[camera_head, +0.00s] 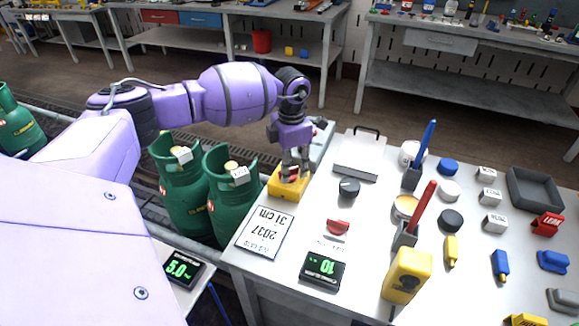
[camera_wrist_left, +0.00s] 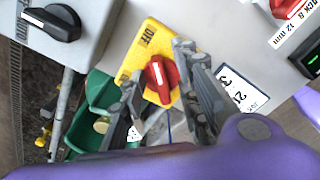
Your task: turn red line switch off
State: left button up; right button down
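The red line switch appears to be the yellow box (camera_head: 281,188) at the table's left edge, under my left gripper. In the left wrist view, its red rotary knob (camera_wrist_left: 154,84) sits on the yellow plate (camera_wrist_left: 148,42), which carries a printed "OFF" label at its upper part. My left gripper (camera_head: 292,160) is right over the box. In the wrist view, its fingers (camera_wrist_left: 158,65) are apart, one on each side of the knob; contact cannot be told. My right gripper is not in view.
A black knob (camera_head: 349,187) and a red knob (camera_head: 338,227) are on the table nearby. A paper sign (camera_head: 264,232) and a display (camera_head: 323,269) lie in front. Green gas cylinders (camera_head: 233,195) stand left of the table. Red and blue upright levers stand at the right.

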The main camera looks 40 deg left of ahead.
aim_at(291, 168)
pick_arm(q)
notch_tip(291, 168, up, 12)
dwell(0.4)
jog(key=shift+f, duration=0.15)
dwell(0.3)
